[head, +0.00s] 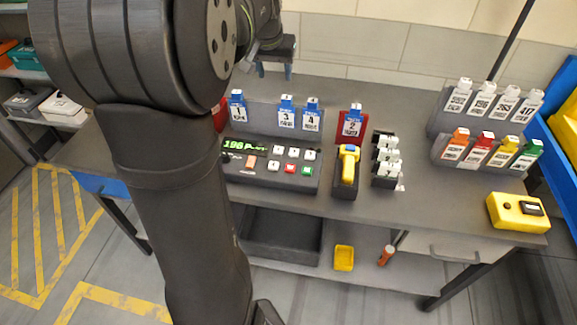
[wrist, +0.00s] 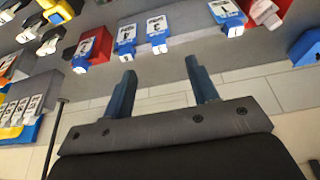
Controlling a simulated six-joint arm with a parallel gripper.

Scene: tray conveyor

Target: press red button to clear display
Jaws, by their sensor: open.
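The control panel (head: 233,167) lies on the table in the head view, with a dark display (head: 243,146) showing green characters that begin with 196. The red button (head: 290,168) is in its lower row, between a white button (head: 273,165) and a green button (head: 307,170). My gripper (head: 275,70) is open and empty, behind and above the table's back edge, apart from the panel. In the wrist view both blue-grey fingers (wrist: 162,80) are spread, with nothing between them. The red button cannot be made out in the wrist view.
Blue-capped numbered bottles (head: 286,115) stand in a rack behind the panel. A red holder (head: 350,128) and a yellow scanner (head: 348,165) stand to its right. More bottles (head: 480,95) and a yellow box (head: 517,212) are at the right.

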